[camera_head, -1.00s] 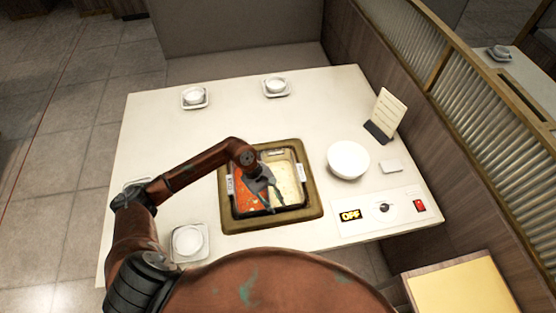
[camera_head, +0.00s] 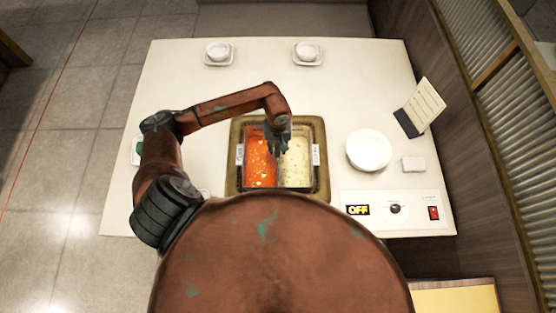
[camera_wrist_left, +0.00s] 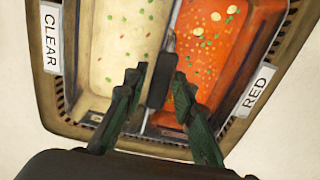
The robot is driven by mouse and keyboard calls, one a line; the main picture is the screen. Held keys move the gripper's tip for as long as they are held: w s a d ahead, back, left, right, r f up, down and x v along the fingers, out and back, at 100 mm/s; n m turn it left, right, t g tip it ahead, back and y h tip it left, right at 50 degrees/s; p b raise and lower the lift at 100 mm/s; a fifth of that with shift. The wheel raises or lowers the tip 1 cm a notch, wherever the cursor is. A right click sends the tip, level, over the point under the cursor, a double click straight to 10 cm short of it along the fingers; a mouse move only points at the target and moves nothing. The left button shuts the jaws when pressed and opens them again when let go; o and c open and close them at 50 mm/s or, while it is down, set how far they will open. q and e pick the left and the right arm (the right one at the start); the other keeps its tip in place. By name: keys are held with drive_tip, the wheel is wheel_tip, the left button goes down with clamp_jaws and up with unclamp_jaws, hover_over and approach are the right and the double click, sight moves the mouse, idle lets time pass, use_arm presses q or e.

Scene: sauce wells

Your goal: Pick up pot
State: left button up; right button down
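The pot (camera_head: 278,178) is a rectangular divided vessel set in a brown frame (camera_head: 235,183) in the table. Its left half holds red broth (camera_head: 260,158) and its right half pale broth (camera_head: 296,162) in the head view. My left gripper (camera_head: 278,150) is over the upper middle of the pot, pointing down. In the left wrist view its two green fingers (camera_wrist_left: 158,88) are apart, on either side of a dark upright piece (camera_wrist_left: 159,82) on the divider. I cannot tell whether they touch it. "CLEAR" and "RED" labels show on the sides. My right gripper is not in view.
The white table (camera_head: 190,85) has two small bowls (camera_head: 218,50) (camera_head: 308,52) at the far edge. A white bowl (camera_head: 368,150), a menu stand (camera_head: 422,107) and a control panel reading OFF (camera_head: 395,210) are on the right. A wooden partition borders the right side.

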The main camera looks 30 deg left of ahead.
use_arm(q)
wheel_tip(320, 180, down, 6)
drive_tip(key=shift+r, duration=0.2)
clamp_jaws()
idle(0.4)
drive_tip(key=shift+r, duration=0.1)
